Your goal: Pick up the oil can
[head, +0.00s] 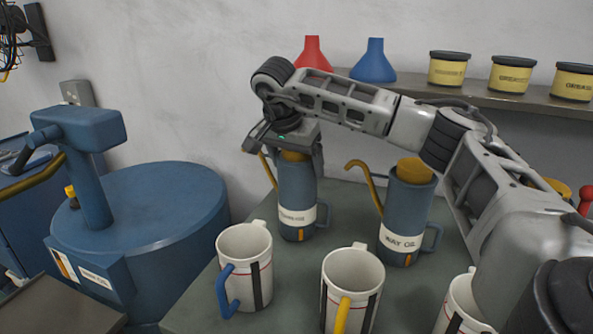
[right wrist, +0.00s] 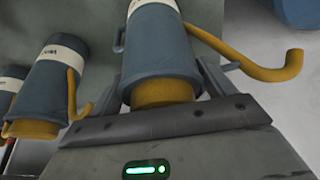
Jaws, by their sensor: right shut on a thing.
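A blue oil can (head: 296,191) with a white label, a yellow top and a thin yellow spout stands upright on the grey-green table at the back. My right gripper (head: 290,157) comes down over it from above and is shut on its upper part. In the right wrist view the same can (right wrist: 158,45) sits between the fingers of the gripper (right wrist: 165,95), its yellow top near the palm. A second blue can labelled WAY OIL (head: 407,205) stands to the right, apart from the gripper. My left gripper does not show.
White mugs (head: 245,262) (head: 352,285) stand in front of the cans. A blue drum (head: 150,225) with a pump is at the left. A shelf (head: 420,92) behind holds red and blue funnels and several yellow tins. My right arm spans above the WAY OIL can.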

